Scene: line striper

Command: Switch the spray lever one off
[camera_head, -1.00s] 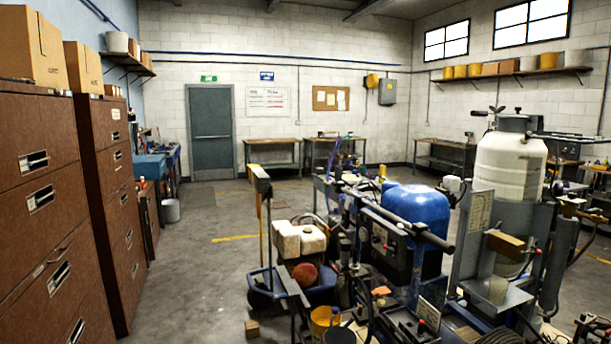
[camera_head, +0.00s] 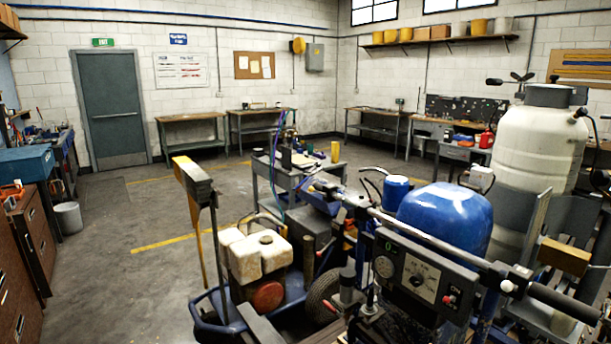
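The line striper stands at the lower right, with a blue dome tank (camera_head: 446,215), a dark control panel (camera_head: 418,275) with a dial and red switch, and a silver handlebar (camera_head: 425,238) ending in a black grip (camera_head: 563,300). A small red-tipped lever (camera_head: 364,237) shows left of the panel. I cannot tell which part is spray lever one or how it is set. A white jug-like tank (camera_head: 257,255) and an engine with a red round cover sit at its left. Neither of my grippers is in view.
A tall white tank (camera_head: 537,150) stands at the right. Brown drawer cabinets (camera_head: 22,265) line the left edge, near a grey bin (camera_head: 68,218). A tool cart (camera_head: 292,180) stands behind the striper. Open floor (camera_head: 130,275) lies between cabinets and striper.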

